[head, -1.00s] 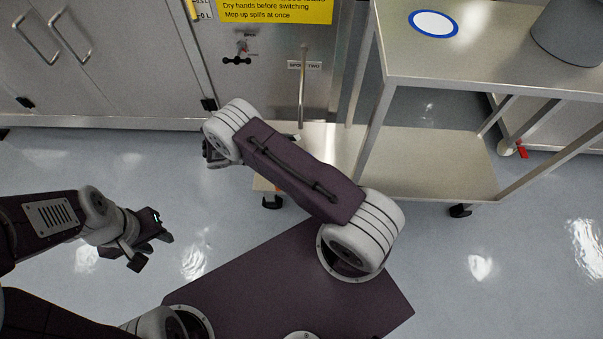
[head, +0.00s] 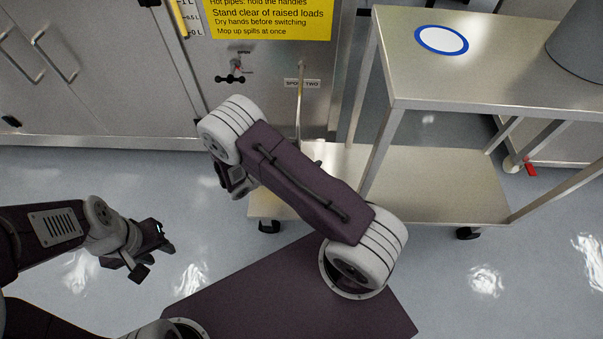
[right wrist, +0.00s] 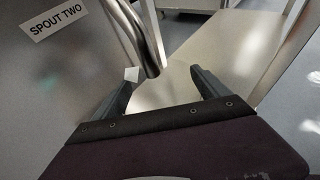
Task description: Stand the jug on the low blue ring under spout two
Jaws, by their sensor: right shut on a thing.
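My right gripper (head: 236,182) is largely hidden behind its own arm in the head view, beside the steel cabinet front. In the right wrist view its two dark fingers (right wrist: 163,88) stand apart around something that I cannot make out. I cannot pick out the jug in either view. The spout two pipe (head: 300,95) hangs down the cabinet front under its label (head: 302,83). The pipe is just beyond the fingers in the right wrist view (right wrist: 150,40). No low blue ring shows. My left gripper (head: 150,252) is open and empty above the floor.
A steel trolley has an upper shelf (head: 500,75) with a blue ring around a white disc (head: 442,39) and a grey container (head: 580,42). Its lower shelf (head: 430,185) looks bare where visible. A small valve (head: 236,68) is left of the spout. Floor at left is clear.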

